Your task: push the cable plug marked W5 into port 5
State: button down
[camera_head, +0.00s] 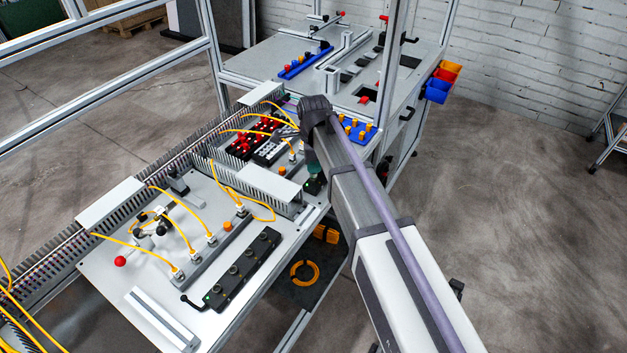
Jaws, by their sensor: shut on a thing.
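My gripper (313,172) points down at the front right of the panel, partly hidden behind my own wrist. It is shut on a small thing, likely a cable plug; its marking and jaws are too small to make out. Just below is a dark block (313,187), mostly hidden; I cannot tell if plug and block touch. A black port block (243,268) with several round ports and a green light lies on the left panel. Several yellow cables end in plugs on a grey strip (195,257). Port numbers and W5 are not readable.
Slotted cable ducts (262,187) cross the panel. Red-and-black terminals (250,140) sit behind my gripper, a blue tray (357,131) with yellow pegs to its right. A frame post (393,70) stands behind. The left panel (150,215) has bare room.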

jog(key=shift+f+b, duration=0.4)
dwell(0.9)
jog(key=c, duration=0.6)
grip_release()
notch_tip(320, 180, up, 8)
jog(key=p, duration=0.7)
jog(key=shift+f+p, duration=0.2)
jog(key=shift+p, duration=0.15)
jog(key=shift+f, duration=0.1)
